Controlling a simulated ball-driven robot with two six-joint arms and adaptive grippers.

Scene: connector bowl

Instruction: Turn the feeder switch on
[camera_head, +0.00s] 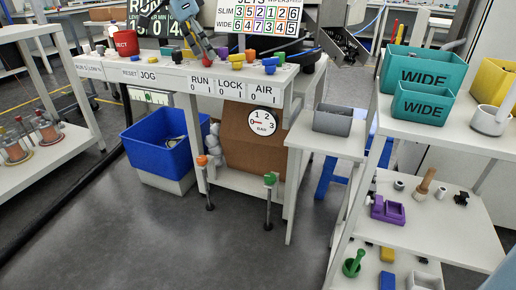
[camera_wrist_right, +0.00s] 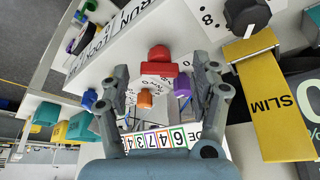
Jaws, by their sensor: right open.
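A white console (camera_head: 150,73) carries several coloured knobs and switches above labels RUN, LOCK and AIR, each marked 0 and 1. No label reading "feeder" is legible, so I cannot tell which switch it is. My right gripper (camera_head: 203,46) is over the console top, pointing down, open and empty. A red control (camera_head: 208,60) is at its fingertips, above the RUN label. In the right wrist view, a red control (camera_wrist_right: 158,68) lies between the spread fingers, with an orange knob (camera_wrist_right: 145,99) and a purple one (camera_wrist_right: 183,88) nearby. My left gripper is out of view.
A number board (camera_head: 267,19) is behind. The right wrist view shows a black dial (camera_wrist_right: 247,14) and a yellow SLIM bin (camera_wrist_right: 265,95). A blue bin (camera_head: 150,140) and a shelf with teal WIDE bins (camera_head: 424,72) flank the console.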

